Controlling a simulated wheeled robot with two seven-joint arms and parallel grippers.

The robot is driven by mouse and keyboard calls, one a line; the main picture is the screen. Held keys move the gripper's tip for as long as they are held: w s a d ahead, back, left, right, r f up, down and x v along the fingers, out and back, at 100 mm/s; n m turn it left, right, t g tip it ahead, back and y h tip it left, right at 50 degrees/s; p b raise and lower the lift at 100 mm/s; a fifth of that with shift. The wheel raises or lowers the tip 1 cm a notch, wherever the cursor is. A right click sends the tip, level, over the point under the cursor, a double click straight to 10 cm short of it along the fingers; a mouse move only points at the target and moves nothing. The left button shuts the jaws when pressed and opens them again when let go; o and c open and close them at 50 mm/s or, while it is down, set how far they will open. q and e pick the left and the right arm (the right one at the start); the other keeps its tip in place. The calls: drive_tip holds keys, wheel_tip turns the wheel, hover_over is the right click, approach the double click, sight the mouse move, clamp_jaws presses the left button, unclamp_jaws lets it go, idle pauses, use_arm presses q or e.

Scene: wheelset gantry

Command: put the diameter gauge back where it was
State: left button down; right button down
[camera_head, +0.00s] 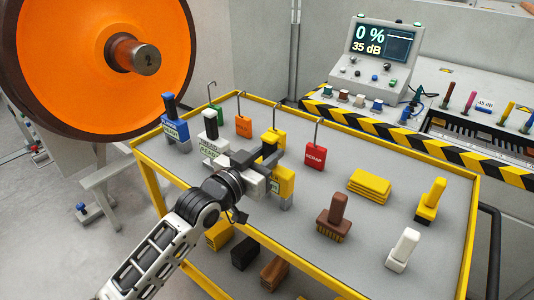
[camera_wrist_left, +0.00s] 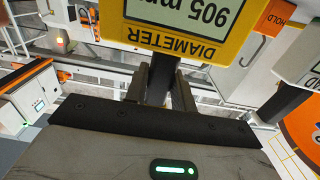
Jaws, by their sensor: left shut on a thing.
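The diameter gauge is a yellow block with a grey foot (camera_head: 286,184), over the middle of the grey table top in the head view. In the left wrist view, the gauge (camera_wrist_left: 205,50) shows its display upside down, reading DIAMETER and 905. My left gripper (camera_head: 262,160) is shut on its dark handle, and the fingers (camera_wrist_left: 160,88) stand either side of that handle in the wrist view. The gripper and arm hide part of the gauge. I cannot tell whether its foot touches the table. My right gripper is not in view.
A blue gauge (camera_head: 175,133) and a white gauge (camera_head: 211,147) stand to the left. Hooked tags, including an orange one (camera_head: 244,127) and a red SCRAP one (camera_head: 315,158), stand behind. A yellow rim (camera_head: 400,150) edges the table.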

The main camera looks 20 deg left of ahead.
use_arm(q)
drive_tip(key=c, duration=1.2)
unclamp_jaws()
drive_tip(key=shift+o, duration=0.2)
drive_tip(key=shift+s, duration=0.1)
drive_tip(key=b+v, duration=0.1)
drive_tip(key=v, duration=1)
drive_tip(key=s+d+f+g+y, duration=0.1)
drive_tip(key=s+f, duration=0.3)
drive_tip(key=f, duration=0.4)
drive_tip(key=s+d+f+n+g+y, duration=0.1)
drive_tip(key=s+d+f+g, duration=0.1)
drive_tip(key=s+f, duration=0.3)
drive_tip(key=s+d+f+g+y, duration=0.1)
drive_tip(key=s+f, duration=0.4)
drive_tip(key=f, duration=0.6)
drive_tip(key=d+g, duration=0.1)
drive_tip(key=g, duration=0.1)
drive_tip(key=shift+g, duration=0.4)
drive_tip(key=shift+s+r, duration=0.1)
